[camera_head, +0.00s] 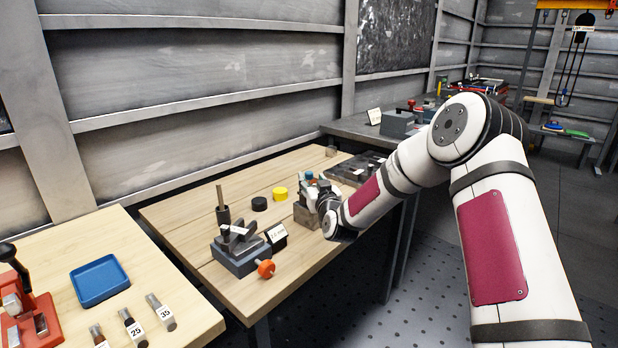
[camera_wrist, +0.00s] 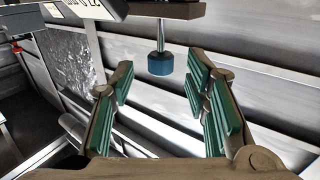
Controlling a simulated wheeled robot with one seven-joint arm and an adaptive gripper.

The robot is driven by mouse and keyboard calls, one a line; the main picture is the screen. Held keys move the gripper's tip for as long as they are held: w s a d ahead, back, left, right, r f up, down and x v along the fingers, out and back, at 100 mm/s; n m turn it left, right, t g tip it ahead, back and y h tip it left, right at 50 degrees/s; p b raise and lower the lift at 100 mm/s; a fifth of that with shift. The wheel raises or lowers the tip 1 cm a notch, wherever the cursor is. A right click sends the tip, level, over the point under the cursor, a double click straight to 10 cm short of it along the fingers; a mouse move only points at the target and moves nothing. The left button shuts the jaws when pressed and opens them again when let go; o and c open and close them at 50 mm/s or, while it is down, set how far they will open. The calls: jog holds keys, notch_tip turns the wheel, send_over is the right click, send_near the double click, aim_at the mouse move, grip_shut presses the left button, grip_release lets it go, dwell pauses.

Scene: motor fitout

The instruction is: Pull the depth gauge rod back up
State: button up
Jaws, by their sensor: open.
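The depth gauge rod shows in the wrist view as a thin silver rod (camera_wrist: 160,36) with a blue knob (camera_wrist: 160,64) on its end. It sticks out of a dark block (camera_wrist: 170,9) at the picture's top edge; this view looks upside down. My gripper (camera_wrist: 160,80) is open, its green-padded fingers to either side of the knob's line, with nothing held. In the head view, my gripper (camera_head: 321,192) is at the back right of the wooden bench (camera_head: 185,215), beside the blue knob (camera_head: 309,176); it partly hides the gauge and its block (camera_head: 304,215).
A grey vise-like fixture (camera_head: 238,257) with an orange knob (camera_head: 265,268) stands on the bench. Black (camera_head: 259,204) and yellow (camera_head: 280,194) cylinders and a label card (camera_head: 276,234) are nearby. A dark tray (camera_head: 357,167) lies behind my gripper. The corrugated wall is close behind the bench.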

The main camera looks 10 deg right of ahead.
aim_at(310, 176)
jog(key=shift+w+a, duration=0.15)
jog(key=shift+w, duration=1.9)
grip_shut()
jog(key=shift+r, duration=0.1)
